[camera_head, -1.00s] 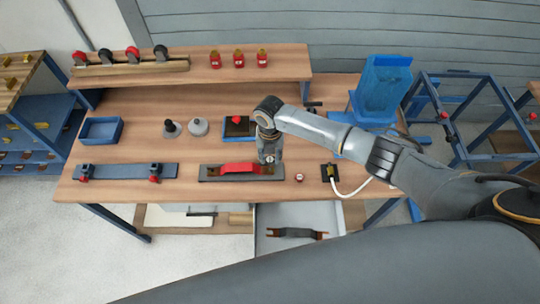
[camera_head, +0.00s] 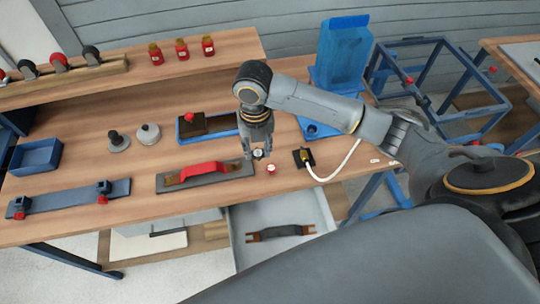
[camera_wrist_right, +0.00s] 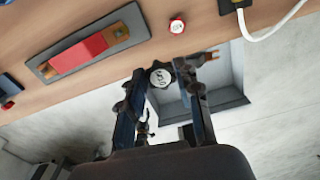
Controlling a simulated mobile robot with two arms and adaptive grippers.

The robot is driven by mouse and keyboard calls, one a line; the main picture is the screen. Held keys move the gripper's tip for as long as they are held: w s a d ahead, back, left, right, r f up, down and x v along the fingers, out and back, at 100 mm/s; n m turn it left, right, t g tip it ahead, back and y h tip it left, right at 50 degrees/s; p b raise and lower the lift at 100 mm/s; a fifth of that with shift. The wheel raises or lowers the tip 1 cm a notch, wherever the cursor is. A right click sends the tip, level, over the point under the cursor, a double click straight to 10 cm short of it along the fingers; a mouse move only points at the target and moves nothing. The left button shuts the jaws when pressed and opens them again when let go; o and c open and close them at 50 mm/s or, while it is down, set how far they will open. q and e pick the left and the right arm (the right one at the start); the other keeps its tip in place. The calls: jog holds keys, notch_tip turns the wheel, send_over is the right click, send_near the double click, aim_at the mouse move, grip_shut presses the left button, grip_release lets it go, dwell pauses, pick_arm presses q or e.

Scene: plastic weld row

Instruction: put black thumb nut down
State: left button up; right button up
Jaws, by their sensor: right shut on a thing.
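My right gripper (camera_head: 257,152) is shut on a black thumb nut (camera_wrist_right: 160,77) with a pale marked face. In the head view the nut (camera_head: 258,154) shows as a small spot between the fingertips. The gripper points down over the front of the bench, just right of a grey plate (camera_head: 164,186) that carries a red handle-shaped part (camera_head: 208,171). A small red-and-white thumb nut (camera_head: 271,169) stands on the bench beside it; it also shows in the right wrist view (camera_wrist_right: 177,25). Whether the held nut touches the bench is unclear. My left gripper is not in view.
A black block with a white cable (camera_head: 303,158) lies to the right. An open drawer (camera_head: 318,214) holding a dark part (camera_head: 281,232) juts out below the front edge. A blue tray (camera_head: 186,142) and knobs (camera_head: 148,133) stand behind.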

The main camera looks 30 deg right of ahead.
jog(key=s+d+b, duration=0.2)
jog(key=s, duration=0.1)
jog(key=w+d+f, duration=0.2)
jog(key=w, duration=0.1)
jog(key=w+d+f+p, duration=0.1)
jog(key=w+d+f, duration=0.1)
jog(key=w+f, duration=0.1)
jog(key=w+d+f, duration=0.2)
jog(key=w, duration=0.3)
jog(key=shift+d+f+p, duration=0.15)
jog(key=shift+f+p, duration=0.2)
jog(key=shift+f, duration=0.05)
jog(key=shift+w+d+f, duration=0.2)
jog(key=shift+w+f, duration=0.15)
jog(key=shift+f, duration=0.1)
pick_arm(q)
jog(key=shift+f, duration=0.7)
pick_arm(e)
jog(key=shift+f, duration=1.6)
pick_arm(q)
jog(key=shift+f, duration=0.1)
pick_arm(e)
jog(key=shift+f, duration=0.1)
jog(key=o, duration=1.1)
